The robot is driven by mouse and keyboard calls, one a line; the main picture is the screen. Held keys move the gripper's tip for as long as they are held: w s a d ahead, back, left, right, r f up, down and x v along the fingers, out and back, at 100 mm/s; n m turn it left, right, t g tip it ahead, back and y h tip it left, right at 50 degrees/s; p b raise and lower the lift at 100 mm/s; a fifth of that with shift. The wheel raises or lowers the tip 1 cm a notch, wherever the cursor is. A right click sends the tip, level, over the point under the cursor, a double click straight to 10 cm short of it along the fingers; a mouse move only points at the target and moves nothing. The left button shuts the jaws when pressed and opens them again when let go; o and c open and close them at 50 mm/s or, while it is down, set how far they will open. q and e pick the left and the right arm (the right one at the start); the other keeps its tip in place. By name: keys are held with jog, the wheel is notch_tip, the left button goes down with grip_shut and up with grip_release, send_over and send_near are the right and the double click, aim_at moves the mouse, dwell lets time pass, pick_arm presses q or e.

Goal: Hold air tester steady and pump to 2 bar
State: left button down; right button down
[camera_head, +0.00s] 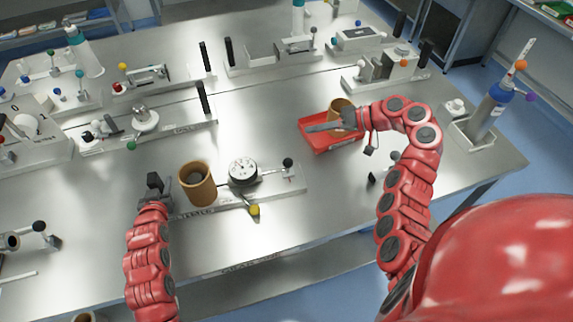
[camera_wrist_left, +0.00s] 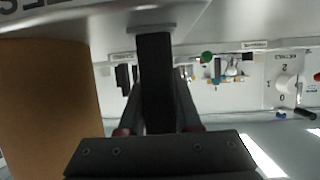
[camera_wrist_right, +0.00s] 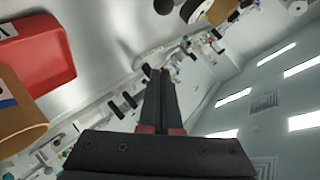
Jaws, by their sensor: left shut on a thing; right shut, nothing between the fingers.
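The air tester (camera_head: 285,184) lies on the metal bench in the head view, a flat pale base with a round dial gauge (camera_head: 242,171) and a yellow-tipped part (camera_head: 254,210). A brown cylinder (camera_head: 197,185) stands at its left end, and it fills the left side of the left wrist view (camera_wrist_left: 45,105). My left gripper (camera_head: 154,188) is shut on the tester's upright black handle (camera_wrist_left: 155,75), left of the cylinder. The gauge reading is too small to read.
A second brown cylinder (camera_head: 341,107) stands in the red tray by my right gripper. Several fixtures with black posts stand along the back. Bare bench lies between tester and tray.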

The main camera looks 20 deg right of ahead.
aim_at(288, 166)
jog(key=s+d+f+m+t+h, duration=0.2)
jog(key=s+f+m+t, duration=0.15)
jog(key=s+m, duration=0.35)
jog(key=s+d+f+m+t+h, duration=0.1)
jog(key=s+d+f+m+t, duration=0.15)
jog(key=s+m+t, duration=0.45)
jog(key=w+a, duration=0.2)
jog(key=w+a+f+n+g, duration=0.1)
jog(key=w+a, duration=0.2)
jog(key=w+a+f+g, duration=0.1)
jog(key=w+a, duration=0.2)
jog(key=shift+w+a, duration=0.1)
jog(key=shift+a, duration=0.1)
jog(key=shift+w+a, duration=0.15)
jog(key=shift+a, duration=0.35)
